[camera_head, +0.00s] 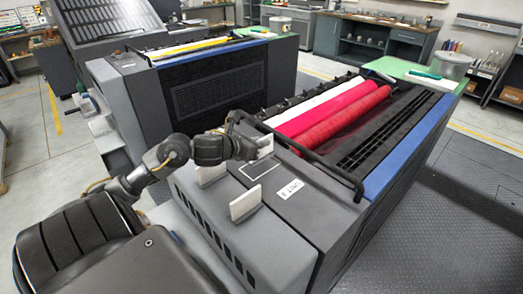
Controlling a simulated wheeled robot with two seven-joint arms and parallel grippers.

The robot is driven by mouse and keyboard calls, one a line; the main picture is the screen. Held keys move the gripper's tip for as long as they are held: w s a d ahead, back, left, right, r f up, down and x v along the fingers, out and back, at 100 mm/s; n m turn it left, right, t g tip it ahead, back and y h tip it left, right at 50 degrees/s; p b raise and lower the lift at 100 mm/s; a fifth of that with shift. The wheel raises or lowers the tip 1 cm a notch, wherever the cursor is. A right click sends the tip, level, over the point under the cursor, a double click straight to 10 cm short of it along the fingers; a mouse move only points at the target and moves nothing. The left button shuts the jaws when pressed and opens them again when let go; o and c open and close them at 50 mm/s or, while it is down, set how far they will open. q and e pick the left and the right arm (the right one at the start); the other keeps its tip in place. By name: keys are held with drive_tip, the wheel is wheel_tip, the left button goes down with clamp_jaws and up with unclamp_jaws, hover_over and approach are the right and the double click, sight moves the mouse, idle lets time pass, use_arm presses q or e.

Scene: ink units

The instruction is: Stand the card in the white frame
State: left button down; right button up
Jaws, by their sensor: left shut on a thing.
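My left gripper (257,148) is at the end of the arm coming in from the left, over the grey top of the near ink unit. It is shut on a small white card (265,145), which is partly hidden by the gripper. The white frame (262,168) is a thin outline on the grey top, just below the gripper in the picture. I cannot tell whether the card touches the surface. My right gripper is not in view.
A black handrail (320,160) and red rollers (335,115) lie beyond. Open grey top extends toward the front.

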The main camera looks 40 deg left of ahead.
sight(272, 149)
use_arm(q)
drive_tip(key=shift+w+f, duration=0.25)
drive_tip(key=shift+f, duration=0.05)
wheel_tip(272, 149, down, 2)
drive_tip(key=shift+f+p, duration=0.1)
drive_tip(key=shift+p, duration=0.55)
drive_tip(key=shift+f, duration=0.45)
drive_tip(key=shift+f, duration=0.2)
drive_tip(key=c, duration=1.6)
unclamp_jaws()
drive_tip(key=shift+r, duration=0.1)
drive_tip(key=shift+o, duration=0.3)
